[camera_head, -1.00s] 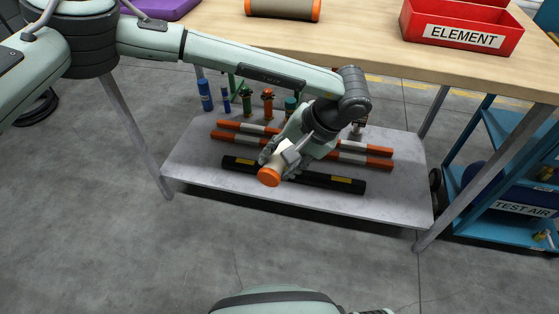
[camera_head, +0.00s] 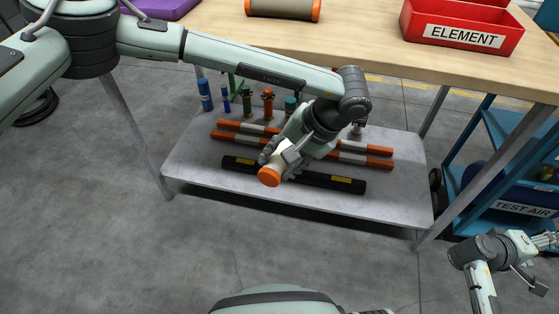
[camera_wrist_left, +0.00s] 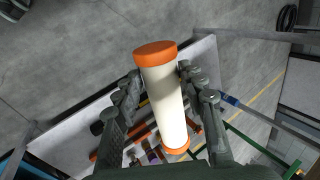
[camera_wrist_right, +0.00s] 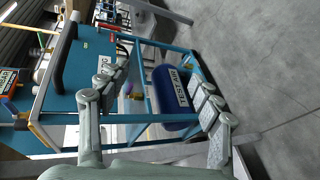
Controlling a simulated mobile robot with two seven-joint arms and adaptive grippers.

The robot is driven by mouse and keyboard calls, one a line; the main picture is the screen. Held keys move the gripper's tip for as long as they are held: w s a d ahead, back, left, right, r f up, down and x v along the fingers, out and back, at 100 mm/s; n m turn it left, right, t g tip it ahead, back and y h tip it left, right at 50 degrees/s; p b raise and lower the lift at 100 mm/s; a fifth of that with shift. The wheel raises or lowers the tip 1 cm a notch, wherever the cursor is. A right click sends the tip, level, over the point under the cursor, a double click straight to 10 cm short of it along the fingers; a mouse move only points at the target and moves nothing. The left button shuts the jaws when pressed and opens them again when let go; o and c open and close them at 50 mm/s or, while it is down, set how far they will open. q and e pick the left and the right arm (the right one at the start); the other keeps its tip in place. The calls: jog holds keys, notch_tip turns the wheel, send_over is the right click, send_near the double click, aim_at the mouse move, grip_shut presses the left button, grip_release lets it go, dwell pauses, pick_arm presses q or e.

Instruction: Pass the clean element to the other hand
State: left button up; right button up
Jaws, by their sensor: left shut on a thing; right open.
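The clean element is a cream cylinder with orange end caps (camera_wrist_left: 168,100). In the left wrist view it lies between the fingers of my left gripper (camera_wrist_left: 160,92), which is shut on it. In the head view the left gripper (camera_head: 283,157) holds the element (camera_head: 271,174) in front of the table's lower shelf, one orange cap toward the camera. My right gripper (camera_head: 535,262) is at the right edge of the head view, far from the element. In the right wrist view its fingers (camera_wrist_right: 158,98) are spread with nothing between them.
A wooden table (camera_head: 350,45) holds a red ELEMENT bin (camera_head: 462,27) and another orange-capped cylinder (camera_head: 283,9). Its lower shelf (camera_head: 195,160) carries striped bars and small bottles. A blue cart (camera_head: 480,160) with a TEST AIR tank (camera_wrist_right: 178,98) stands at right. The front floor is clear.

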jog(key=w+a+f+t+y, duration=0.1)
jog(key=a+f+y, duration=0.3)
jog(key=a, duration=0.6)
jog(key=w+a+f+t+y, duration=0.1)
jog(key=a+f+y, duration=0.3)
jog(key=a, duration=0.6)
jog(key=w+a+f+t+y, duration=0.1)
jog(key=w+a+f+y, duration=0.1)
jog(key=a+f+y, duration=0.2)
jog(key=a+f, duration=0.3)
jog(key=a, duration=0.3)
jog(key=shift+a+y, duration=0.15)
jog(key=shift+y, duration=0.25)
